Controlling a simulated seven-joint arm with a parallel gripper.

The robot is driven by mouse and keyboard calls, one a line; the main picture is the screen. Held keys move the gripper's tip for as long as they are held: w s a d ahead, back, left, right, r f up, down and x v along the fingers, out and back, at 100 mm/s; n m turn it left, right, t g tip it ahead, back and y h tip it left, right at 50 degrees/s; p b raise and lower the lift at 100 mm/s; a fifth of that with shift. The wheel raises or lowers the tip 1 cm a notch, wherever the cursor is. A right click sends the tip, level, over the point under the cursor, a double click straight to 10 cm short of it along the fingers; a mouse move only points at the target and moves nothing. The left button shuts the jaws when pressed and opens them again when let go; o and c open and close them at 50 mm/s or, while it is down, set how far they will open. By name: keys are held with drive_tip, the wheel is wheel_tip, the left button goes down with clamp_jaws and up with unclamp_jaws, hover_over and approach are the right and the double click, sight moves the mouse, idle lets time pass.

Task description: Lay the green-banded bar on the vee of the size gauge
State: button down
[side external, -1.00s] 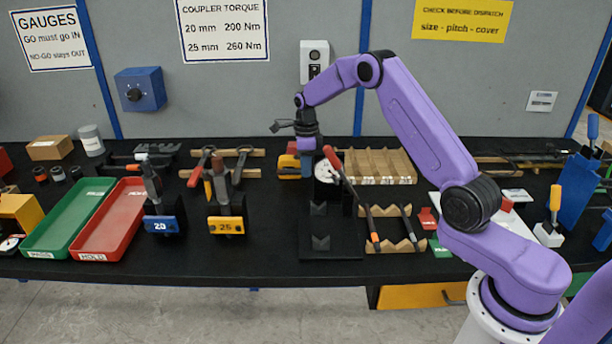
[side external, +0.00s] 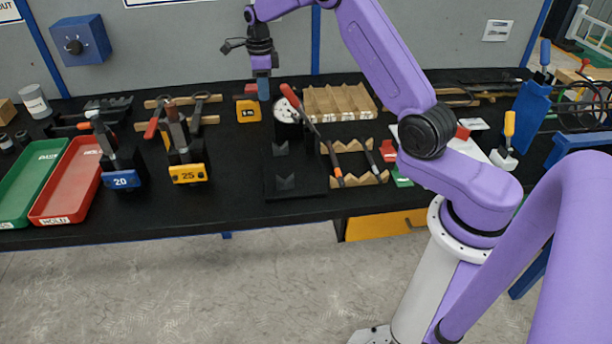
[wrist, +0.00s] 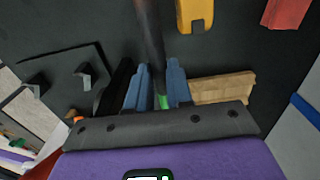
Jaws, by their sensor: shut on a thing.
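My gripper (side external: 264,92) is shut on a dark bar (wrist: 150,40), with a green band (wrist: 163,102) showing between the blue fingers in the wrist view. The bar runs away from the fingers towards the top of that view; I cannot make it out in the side view. The gripper is raised above the back of the bench. The size gauge is a black plate (side external: 310,183) with a near vee (side external: 285,183), a far vee (side external: 283,150) and a white dial (side external: 284,110) at its back. The gripper is behind and left of the dial. Both vees look empty.
A yellow block (side external: 248,111) is beside the gripper. A wooden rack (side external: 340,102) is behind right; a notched stand (side external: 357,180) with dark bars is right. Gauges marked 20 (side external: 122,179) and 25 (side external: 188,174) are left.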

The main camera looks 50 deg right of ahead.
sight(267, 127)
wheel_tip(267, 127, down, 10)
drive_tip(key=shift+r, duration=0.25)
drive_tip(key=r, duration=0.6)
drive_tip(key=shift+w+r, duration=0.2)
drive_tip(key=shift+w, duration=0.05)
